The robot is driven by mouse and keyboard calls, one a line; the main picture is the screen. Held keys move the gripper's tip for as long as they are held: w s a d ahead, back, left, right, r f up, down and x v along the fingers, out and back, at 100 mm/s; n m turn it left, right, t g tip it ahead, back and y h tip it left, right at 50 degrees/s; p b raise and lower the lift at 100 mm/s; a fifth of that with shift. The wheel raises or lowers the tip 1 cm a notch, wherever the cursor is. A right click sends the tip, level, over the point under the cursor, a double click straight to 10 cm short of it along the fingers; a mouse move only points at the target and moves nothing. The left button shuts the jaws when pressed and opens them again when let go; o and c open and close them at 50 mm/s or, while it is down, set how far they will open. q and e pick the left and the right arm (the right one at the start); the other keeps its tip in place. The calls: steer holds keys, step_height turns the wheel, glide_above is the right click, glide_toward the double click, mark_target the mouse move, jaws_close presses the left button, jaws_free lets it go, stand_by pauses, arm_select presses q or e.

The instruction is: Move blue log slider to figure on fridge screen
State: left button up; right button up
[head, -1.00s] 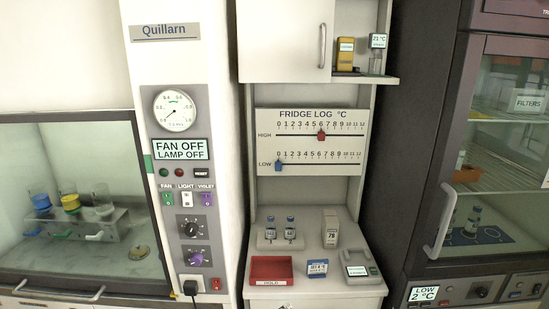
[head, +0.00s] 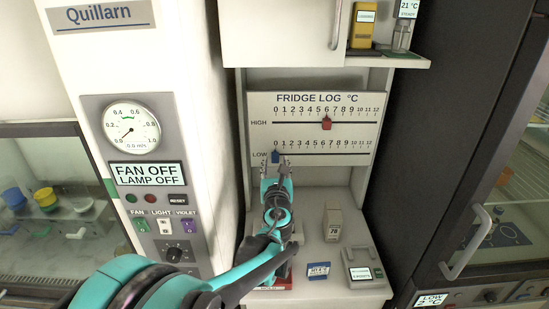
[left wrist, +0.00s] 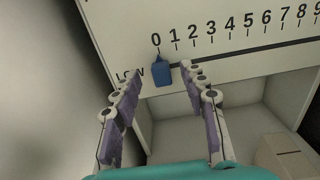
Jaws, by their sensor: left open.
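The blue log slider (head: 275,155) sits at 0 on the LOW scale of the white fridge log board (head: 350,99). In the left wrist view the slider (left wrist: 161,72) hangs under the 0, between my fingertips' lines, and seems untouched. My left gripper (head: 274,168) is open and empty, fingers pointing at the board just below the slider; it also frames the slider in the left wrist view (left wrist: 164,77). The fridge screen (head: 431,299) at lower right reads LOW 2 °C. My right gripper is out of view.
A red slider (head: 326,123) sits at 6 on the HIGH scale above. Below the board, a shelf holds a blue-labelled box (head: 318,271), a white box (head: 333,226) and a grey device (head: 362,268). My left arm covers part of the shelf.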

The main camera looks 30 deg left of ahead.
mark_target(275, 156)
arm_select(q)
steer(key=shift+b+x, duration=0.3)
steer(key=shift+x, duration=1.45)
jaws_close()
steer(key=w+d, duration=0.2)
steer(key=d, duration=0.2)
steer(key=shift+w+d, duration=0.25)
steer(key=shift+w, duration=0.15)
steer(key=shift+a, duration=0.1)
jaws_free()
